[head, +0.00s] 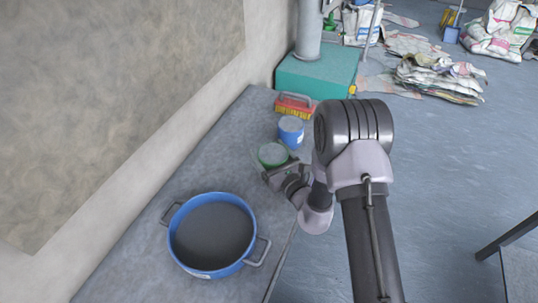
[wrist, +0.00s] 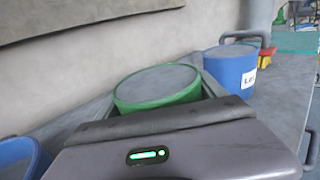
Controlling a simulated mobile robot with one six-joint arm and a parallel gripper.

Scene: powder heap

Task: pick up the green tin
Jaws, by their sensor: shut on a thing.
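The green tin (head: 272,155) stands upright on the grey bench, between the blue pot and a smaller blue tin. It has a grey top and a green rim. My gripper (head: 278,166) reaches it from the right and is shut on it. In the wrist view the green tin (wrist: 158,86) is just beyond the gripper body, with a finger (wrist: 212,84) along its right side. The other finger and the tin's lower part are hidden. I cannot tell whether the tin touches the bench.
A blue pot (head: 180,252) with dark contents stands nearer on the bench (head: 205,165). A blue tin (head: 291,131) with a white label and a red-and-yellow brush (head: 295,106) are behind the green tin. A wall (head: 262,45) runs along the left. Sacks (head: 440,78) lie on the floor.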

